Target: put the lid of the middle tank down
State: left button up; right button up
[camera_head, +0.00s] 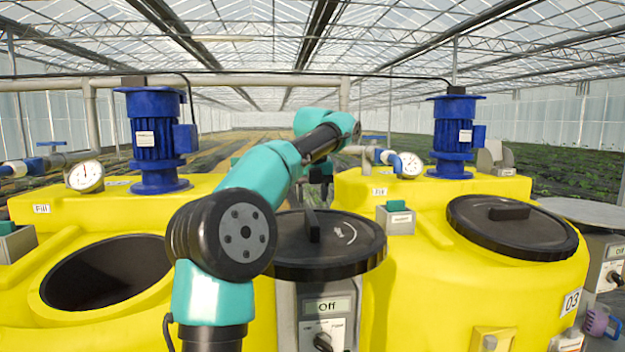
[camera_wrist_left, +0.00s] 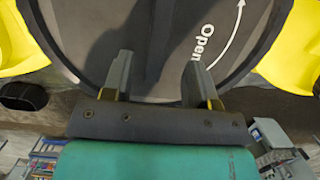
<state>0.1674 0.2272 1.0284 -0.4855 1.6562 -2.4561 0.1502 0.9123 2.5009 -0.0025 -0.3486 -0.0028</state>
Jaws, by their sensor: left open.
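A dark round lid (camera_head: 345,255) with a raised handle (camera_head: 313,226) and a curved white arrow lies roughly level in the middle, right of an open tank mouth (camera_head: 105,272). It fills much of the left wrist view (camera_wrist_left: 225,70), where "Open" is printed by the arrow. I cannot tell what the lid rests on. My right gripper is not in view.
A yellow tank marked 03 (camera_head: 400,295) stands at right with its own dark lid (camera_head: 512,228) on. A control box (camera_head: 325,308) reading "Off" sits below the middle lid. Blue motors (camera_head: 155,140) (camera_head: 455,135) and gauges (camera_head: 86,176) stand behind.

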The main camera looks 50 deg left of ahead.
pick_arm(q)
jog(key=shift+s+d+r, duration=0.15)
jog(key=shift+d+r, duration=0.05)
jog(key=shift+r, duration=0.95)
jog(key=shift+s+d+r, duration=0.1)
jog(key=shift+d+r, duration=0.05)
jog(key=shift+r, duration=0.95)
